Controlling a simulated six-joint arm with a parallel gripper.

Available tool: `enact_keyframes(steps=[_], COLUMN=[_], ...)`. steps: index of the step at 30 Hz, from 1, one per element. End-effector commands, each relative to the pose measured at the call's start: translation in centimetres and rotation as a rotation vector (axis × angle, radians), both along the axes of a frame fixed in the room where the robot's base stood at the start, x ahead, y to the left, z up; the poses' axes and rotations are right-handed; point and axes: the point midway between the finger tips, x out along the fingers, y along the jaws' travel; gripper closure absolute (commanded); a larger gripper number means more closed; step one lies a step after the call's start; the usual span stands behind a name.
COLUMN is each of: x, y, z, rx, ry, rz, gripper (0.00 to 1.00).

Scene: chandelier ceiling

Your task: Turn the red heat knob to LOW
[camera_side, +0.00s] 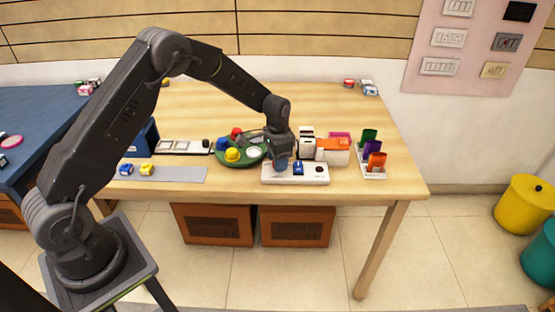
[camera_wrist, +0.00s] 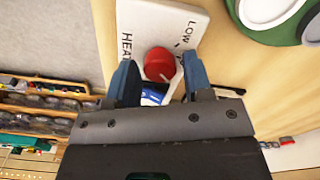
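The red heat knob (camera_wrist: 158,64) sits on a white panel (camera_wrist: 145,22) marked HEAT and LOW in the wrist view. A white pointer mark shows at the knob's lower right, and LOW is printed above right of it. My gripper (camera_wrist: 158,66) is open, with one blue finger on each side of the knob. I cannot tell whether the fingers touch it. In the side view the panel (camera_side: 312,180) lies near the table's front edge. My gripper (camera_side: 280,165) is low over its left part and hides the knob there.
A blue switch (camera_side: 298,168) is on the panel, right of my gripper. A green tray (camera_side: 228,163) with coloured pieces is close on the left. A white and orange box (camera_side: 335,152) stands behind the panel. A rack with coloured cards (camera_side: 373,174) is on the right.

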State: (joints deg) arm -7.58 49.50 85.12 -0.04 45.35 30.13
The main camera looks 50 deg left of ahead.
Motion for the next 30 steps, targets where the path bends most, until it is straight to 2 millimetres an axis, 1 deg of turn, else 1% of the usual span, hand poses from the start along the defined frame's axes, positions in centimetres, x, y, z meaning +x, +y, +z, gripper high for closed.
enact_keyframes(steps=[1,9,12,17,22,26,30], x=[0.0,0.0,0.0,0.0,-0.01,-0.01,-0.01], y=[0.0,-0.01,-0.01,-0.01,-0.02,-0.01,-0.01], z=[0.01,0.03,0.03,0.03,0.04,0.04,0.04], rx=[0.0,0.0,0.0,0.0,0.0,0.0,0.0], ry=[0.0,0.0,0.0,0.0,0.001,0.001,0.001], rz=[0.0,0.0,0.0,0.008,0.053,0.125,0.235], gripper=[0.58,0.84,0.92,0.92,0.92,0.92,0.92])
